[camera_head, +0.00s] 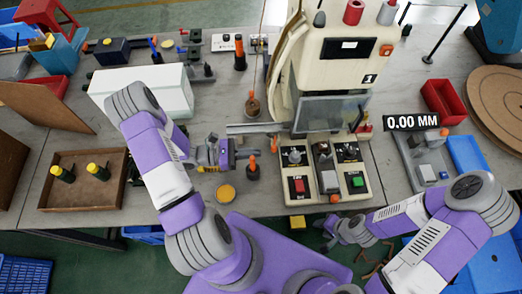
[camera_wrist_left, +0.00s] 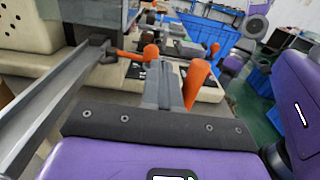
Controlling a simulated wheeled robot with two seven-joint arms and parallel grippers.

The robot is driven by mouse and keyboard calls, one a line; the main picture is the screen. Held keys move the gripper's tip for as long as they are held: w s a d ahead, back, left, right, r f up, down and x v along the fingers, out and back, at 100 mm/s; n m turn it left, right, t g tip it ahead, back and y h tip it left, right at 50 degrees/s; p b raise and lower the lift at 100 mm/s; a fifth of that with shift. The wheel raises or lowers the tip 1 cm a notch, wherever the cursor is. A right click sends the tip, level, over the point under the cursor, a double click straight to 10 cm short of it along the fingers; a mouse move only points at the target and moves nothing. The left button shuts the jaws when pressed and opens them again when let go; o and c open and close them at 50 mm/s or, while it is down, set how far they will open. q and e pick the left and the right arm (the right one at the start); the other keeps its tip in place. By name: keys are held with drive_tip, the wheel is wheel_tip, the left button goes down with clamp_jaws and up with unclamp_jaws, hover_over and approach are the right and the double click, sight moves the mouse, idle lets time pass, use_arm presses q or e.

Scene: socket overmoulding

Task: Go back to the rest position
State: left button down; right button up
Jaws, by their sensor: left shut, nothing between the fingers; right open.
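My left gripper (camera_head: 228,153) is above the table, left of the white machine (camera_head: 340,60). It is shut with nothing between its fingers, which also show in the left wrist view (camera_wrist_left: 165,85). An orange-tipped dark tool (camera_head: 253,170) stands just right of it, close by; I cannot tell whether they touch. An orange handle (camera_wrist_left: 196,80) shows beside the fingers in the left wrist view. My right gripper (camera_head: 338,236) is open and empty, low at the table's front edge below the machine's button panel.
A long metal rail (camera_head: 255,128) runs from the machine close to my left gripper. A wooden tray (camera_head: 105,195) with two yellow-topped items is at left. A blue tray (camera_head: 467,155) lies at right. The floor before the table has bins.

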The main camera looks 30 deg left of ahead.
use_arm(q)
drive_tip(key=shift+v, duration=2.1)
drive_tip(key=shift+r, duration=0.1)
